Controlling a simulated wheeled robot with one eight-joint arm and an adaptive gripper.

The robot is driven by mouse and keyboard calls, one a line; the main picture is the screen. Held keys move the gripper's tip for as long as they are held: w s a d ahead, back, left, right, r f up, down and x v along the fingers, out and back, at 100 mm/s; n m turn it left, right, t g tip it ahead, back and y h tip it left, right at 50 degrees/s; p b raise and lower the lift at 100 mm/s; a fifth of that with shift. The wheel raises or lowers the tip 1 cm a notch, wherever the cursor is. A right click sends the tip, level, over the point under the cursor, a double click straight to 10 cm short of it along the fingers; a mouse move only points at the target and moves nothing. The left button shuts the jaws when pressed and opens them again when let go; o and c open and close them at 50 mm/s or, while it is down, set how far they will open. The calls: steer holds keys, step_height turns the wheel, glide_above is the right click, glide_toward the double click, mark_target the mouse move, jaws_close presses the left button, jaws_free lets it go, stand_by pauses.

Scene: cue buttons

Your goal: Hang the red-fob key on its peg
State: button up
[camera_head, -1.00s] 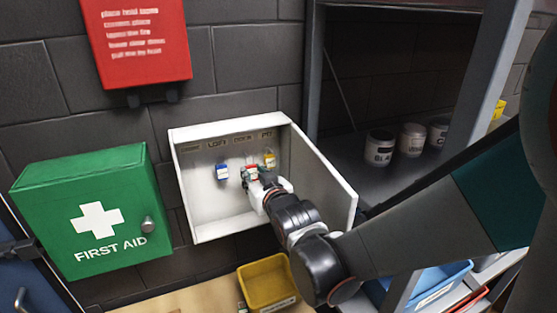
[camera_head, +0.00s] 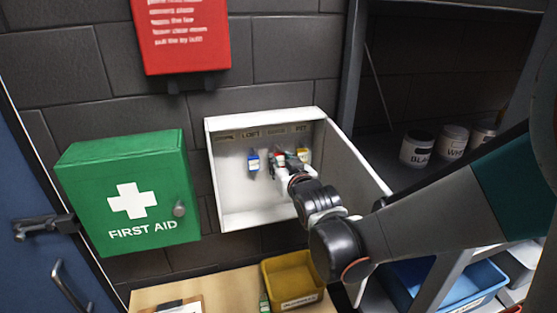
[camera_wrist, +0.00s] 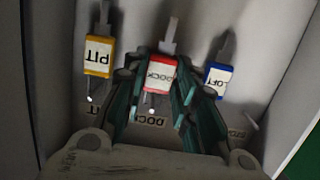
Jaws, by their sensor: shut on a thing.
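The red-fob key (camera_head: 280,158) is inside the open white key cabinet (camera_head: 222,190), below its middle-right label. In the wrist view its fob (camera_wrist: 158,76) reads DOCK and sits between my fingers. My gripper (camera_head: 283,164) is shut on this fob; its green fingers also show in the wrist view (camera_wrist: 157,92). A DOCK label (camera_wrist: 149,121) is on the cabinet's back, close by the fob. I cannot tell whether the key's hole is around its peg. A blue LOFT key (camera_head: 253,161) hangs left of it and a yellow PIT key (camera_head: 303,156) right.
A bare peg (camera_wrist: 251,123) shows beside the blue key. The cabinet door (camera_head: 357,165) stands open at right. A green first aid box (camera_head: 130,195) is left of the cabinet. A yellow bin (camera_head: 293,281) stands below. Shelves with pots (camera_head: 417,149) are at right.

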stand_by(0.4)
steer(key=o, duration=1)
steer(key=shift+o, duration=0.2)
